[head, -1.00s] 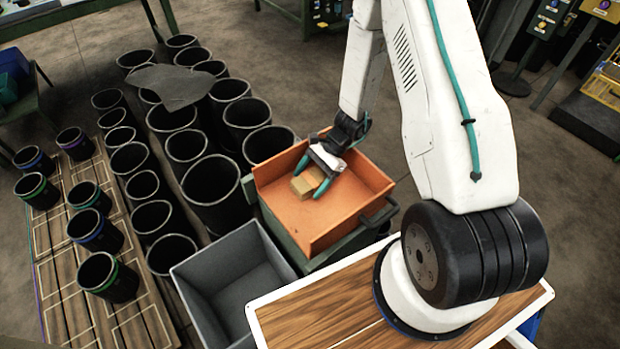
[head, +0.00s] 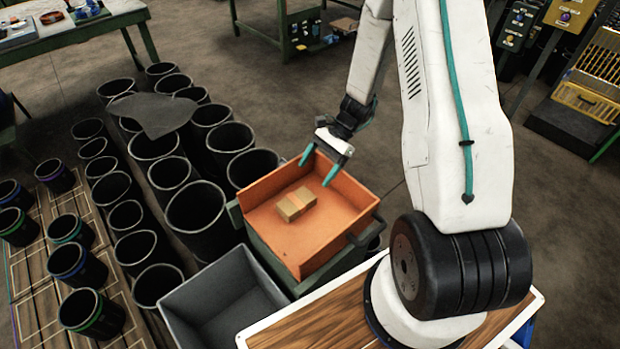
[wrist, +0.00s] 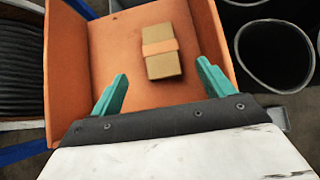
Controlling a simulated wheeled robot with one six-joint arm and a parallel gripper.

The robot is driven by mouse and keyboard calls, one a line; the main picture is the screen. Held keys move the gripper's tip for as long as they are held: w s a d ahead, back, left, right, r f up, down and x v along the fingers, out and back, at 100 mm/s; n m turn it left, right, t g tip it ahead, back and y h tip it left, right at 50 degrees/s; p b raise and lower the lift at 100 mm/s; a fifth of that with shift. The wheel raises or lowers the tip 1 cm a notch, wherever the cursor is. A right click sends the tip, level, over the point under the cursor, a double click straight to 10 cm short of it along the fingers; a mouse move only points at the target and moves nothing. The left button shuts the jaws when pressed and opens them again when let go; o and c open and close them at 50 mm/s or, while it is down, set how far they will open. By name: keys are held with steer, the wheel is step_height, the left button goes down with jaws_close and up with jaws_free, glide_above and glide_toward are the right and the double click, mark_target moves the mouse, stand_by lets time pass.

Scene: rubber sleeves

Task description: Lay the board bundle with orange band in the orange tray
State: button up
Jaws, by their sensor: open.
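The board bundle with orange band (head: 296,204) lies on the floor of the orange tray (head: 340,232). In the wrist view the bundle (wrist: 161,62) is a tan block with an orange band around its middle, and bare tray floor (wrist: 112,60) shows around it. My gripper (head: 320,170) is open and empty above the back of the tray, apart from the bundle. In the wrist view its teal fingers (wrist: 162,88) are spread wide, with nothing between them.
A grey bin (head: 215,300) stands beside the tray, at lower left. Several black rubber sleeves (head: 195,215) stand at the left, with a dark sheet (head: 155,112) lying over some. Sleeves with coloured bands (head: 90,312) stand on wooden boards at far left.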

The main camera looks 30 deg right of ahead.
steer(key=s+a+r+n+h, duration=0.2)
steer(key=s+a+r+n, duration=0.15)
steer(key=r, duration=0.85)
steer(key=s+a+r+n+h, duration=0.2)
steer(key=s+r+n, duration=0.25)
steer(key=r, duration=0.65)
steer(key=s+r+n+t+h, duration=0.3)
steer(key=s+r+n, duration=0.4)
steer(key=s+r, duration=0.4)
steer(key=s+h, duration=0.1)
steer(key=s, duration=0.4)
steer(key=shift+a+n+h, duration=0.15)
steer(key=shift+n+h, duration=0.25)
